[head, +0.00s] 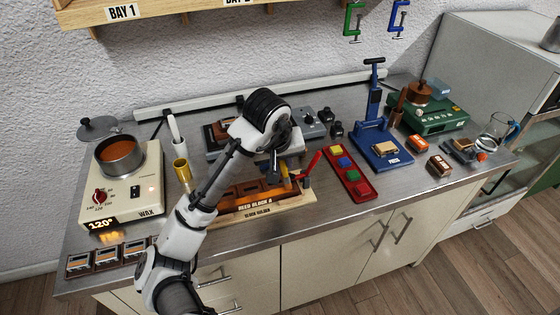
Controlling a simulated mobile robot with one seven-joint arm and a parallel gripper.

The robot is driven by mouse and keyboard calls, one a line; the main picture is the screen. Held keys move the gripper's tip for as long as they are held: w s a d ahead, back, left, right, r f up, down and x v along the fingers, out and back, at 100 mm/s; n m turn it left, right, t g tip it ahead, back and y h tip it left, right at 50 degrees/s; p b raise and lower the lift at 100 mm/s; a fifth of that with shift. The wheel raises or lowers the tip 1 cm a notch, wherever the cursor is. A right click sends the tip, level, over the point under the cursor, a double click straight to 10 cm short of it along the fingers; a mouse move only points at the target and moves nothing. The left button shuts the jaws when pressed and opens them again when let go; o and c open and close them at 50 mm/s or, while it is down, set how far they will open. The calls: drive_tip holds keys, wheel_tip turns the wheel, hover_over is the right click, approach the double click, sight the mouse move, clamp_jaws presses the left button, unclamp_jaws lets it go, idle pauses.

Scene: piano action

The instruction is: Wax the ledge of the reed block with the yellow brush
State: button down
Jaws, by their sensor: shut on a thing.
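The reed block (240,204), brown and labelled "REED BLOCK A", lies in a pale wooden block holder (293,207) near the counter's front edge. My gripper (283,168) is over the right part of the block, partly hidden behind my arm. It is shut on the yellow brush (285,177), of which a short yellow piece shows below the fingers. The brush's tip is close to the block; I cannot tell whether it touches the ledge. A pot of orange-brown wax (118,153) sits on the wax heater (121,190) at the left, reading 120°.
A red lever (312,163) stands up at the holder's right end, close to my gripper. A brass cup (182,170) and a white upright thing (175,131) stand left of my arm. A red tray (349,174) with coloured blocks and a blue press (382,145) stand right.

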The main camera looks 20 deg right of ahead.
drive_tip(key=shift+r, duration=3.4)
